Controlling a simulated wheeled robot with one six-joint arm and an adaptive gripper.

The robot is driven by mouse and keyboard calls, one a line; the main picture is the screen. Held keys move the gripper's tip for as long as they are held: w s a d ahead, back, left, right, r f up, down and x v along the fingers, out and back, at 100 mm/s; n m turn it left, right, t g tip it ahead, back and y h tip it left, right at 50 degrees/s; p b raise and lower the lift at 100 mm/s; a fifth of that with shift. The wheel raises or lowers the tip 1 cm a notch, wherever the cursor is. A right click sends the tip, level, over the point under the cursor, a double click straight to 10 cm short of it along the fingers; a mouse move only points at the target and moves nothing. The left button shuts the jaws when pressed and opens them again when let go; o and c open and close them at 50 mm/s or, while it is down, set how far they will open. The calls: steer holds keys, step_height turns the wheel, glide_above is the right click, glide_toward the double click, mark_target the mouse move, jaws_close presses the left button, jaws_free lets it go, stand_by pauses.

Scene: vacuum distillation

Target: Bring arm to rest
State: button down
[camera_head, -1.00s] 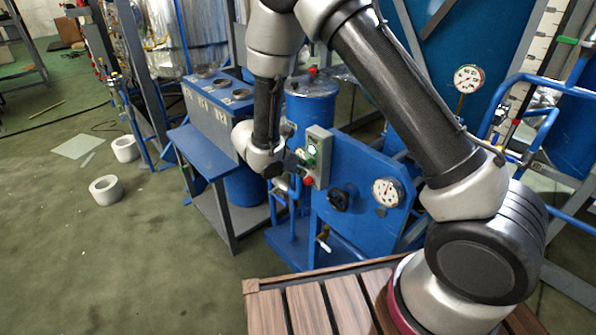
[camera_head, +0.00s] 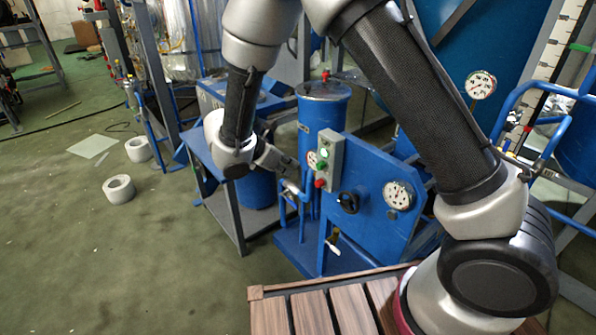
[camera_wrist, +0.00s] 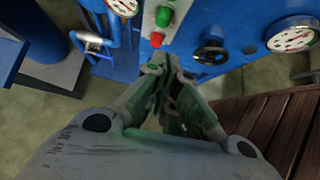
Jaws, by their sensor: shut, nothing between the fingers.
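My gripper (camera_head: 276,162) is at the end of my bent arm, left of the grey button box (camera_head: 331,158) on the blue apparatus panel (camera_head: 372,182). It appears apart from the panel, though the distance is hard to judge. In the wrist view my gripper (camera_wrist: 172,68) has its fingers together and nothing between them. The button box (camera_wrist: 158,22), with a green and a red button, lies beyond the fingertips. My forearm hides part of the blue bench behind it.
A blue cylindrical vessel (camera_head: 322,112) stands behind the panel. A dark valve knob (camera_head: 348,202) and a pressure gauge (camera_head: 399,195) are on the panel. A slatted wooden surface (camera_head: 310,310) is in front. White rings (camera_head: 118,189) lie on open green floor at left.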

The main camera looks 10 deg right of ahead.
steer(key=shift+s+a+r, duration=0.2)
steer(key=shift+a+r, duration=0.15)
steer(key=shift+r, duration=0.05)
